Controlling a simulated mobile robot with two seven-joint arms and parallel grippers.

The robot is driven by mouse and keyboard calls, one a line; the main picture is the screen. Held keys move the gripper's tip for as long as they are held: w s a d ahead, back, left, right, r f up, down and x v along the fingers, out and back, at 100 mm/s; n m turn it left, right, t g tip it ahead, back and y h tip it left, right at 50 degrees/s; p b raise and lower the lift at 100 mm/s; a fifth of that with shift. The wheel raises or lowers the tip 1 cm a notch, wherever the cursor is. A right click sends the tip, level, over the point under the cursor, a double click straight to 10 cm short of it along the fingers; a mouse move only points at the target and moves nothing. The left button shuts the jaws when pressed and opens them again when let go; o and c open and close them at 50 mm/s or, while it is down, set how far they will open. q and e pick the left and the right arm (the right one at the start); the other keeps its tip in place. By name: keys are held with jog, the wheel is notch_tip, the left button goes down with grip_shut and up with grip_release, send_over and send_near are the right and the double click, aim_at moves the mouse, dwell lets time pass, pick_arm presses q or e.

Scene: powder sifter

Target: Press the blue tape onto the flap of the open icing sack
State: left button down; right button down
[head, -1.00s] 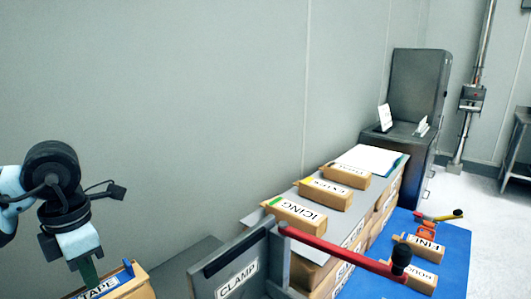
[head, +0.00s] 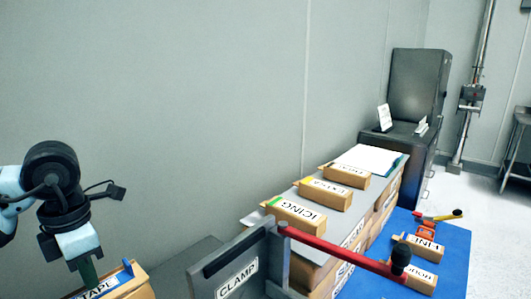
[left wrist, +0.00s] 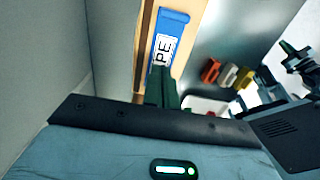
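Blue tape with a white TAPE label (head: 100,287) lies along the top of a tan box (head: 140,287) at the bottom left. The left wrist view shows its blue end and the letters PE (left wrist: 173,25). My left gripper (head: 90,284) points down over the tape; its dark green fingers (left wrist: 165,85) hide part of the label. Whether they grip it is unclear. A tan pack labelled ICING (head: 297,216), with a green tab, lies on the grey shelf at centre. Its flap cannot be made out. What looks like my right gripper (left wrist: 288,48) shows small in the left wrist view.
A grey CLAMP plate (head: 237,278) with a red lever (head: 340,252) stands in front of the ICING pack. Two similar packs (head: 326,193) lie behind it. A blue surface (head: 452,262) at right holds smaller labelled packs. A grey wall is behind.

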aim_at(96, 291)
pick_arm(q)
jog(key=shift+f+b, duration=0.35)
jog(key=shift+f, duration=0.65)
pick_arm(e)
jog(key=shift+s+f, duration=0.25)
jog(key=shift+f, duration=0.2)
dwell(0.9)
